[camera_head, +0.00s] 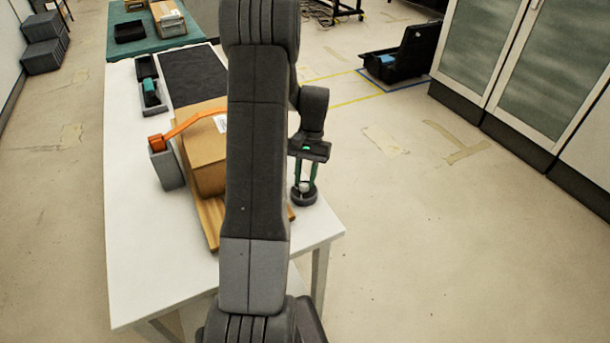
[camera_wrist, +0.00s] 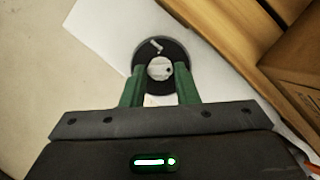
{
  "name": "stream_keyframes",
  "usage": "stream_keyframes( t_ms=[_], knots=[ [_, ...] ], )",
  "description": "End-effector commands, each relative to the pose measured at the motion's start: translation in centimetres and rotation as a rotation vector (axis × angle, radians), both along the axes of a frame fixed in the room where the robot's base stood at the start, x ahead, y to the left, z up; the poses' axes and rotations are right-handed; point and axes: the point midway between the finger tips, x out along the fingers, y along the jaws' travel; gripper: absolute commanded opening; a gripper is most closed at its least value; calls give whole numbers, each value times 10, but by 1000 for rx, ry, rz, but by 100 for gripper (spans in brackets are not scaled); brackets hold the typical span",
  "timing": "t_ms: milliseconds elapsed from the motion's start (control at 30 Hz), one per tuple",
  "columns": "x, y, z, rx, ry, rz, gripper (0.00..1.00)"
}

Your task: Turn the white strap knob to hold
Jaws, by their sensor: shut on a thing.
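The white strap knob (camera_wrist: 158,69) sits in the middle of a round dark base (camera_wrist: 176,48) on the white table. The base carries a short white mark near its far left edge, and the knob has a small dark dot toward its right side. My gripper (camera_wrist: 160,75) points down at it, with its two green fingers on either side of the knob, shut on it. In the head view the knob (camera_head: 304,187) and base (camera_head: 304,199) show at the table's right edge below my gripper (camera_head: 306,180). No readable label shows.
A cardboard box (camera_head: 205,160) on a wooden pallet (camera_head: 209,221) stands close left of the knob. An orange strap (camera_head: 188,123) runs from a grey holder (camera_head: 167,167) to the box. The table's front (camera_head: 150,290) is clear; open floor lies right.

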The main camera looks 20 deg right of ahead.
Motion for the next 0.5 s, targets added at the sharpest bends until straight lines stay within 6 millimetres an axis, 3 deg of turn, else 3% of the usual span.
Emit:
stream_keyframes(
  t_ms=[367, 400, 500],
  knots=[
    [1, 0, 0, -1, -2, -4, 4],
    [1, 0, 0, -1, -2, -4, 35],
    [0, 0, 0, -1, -2, -4, 49]
  ],
)
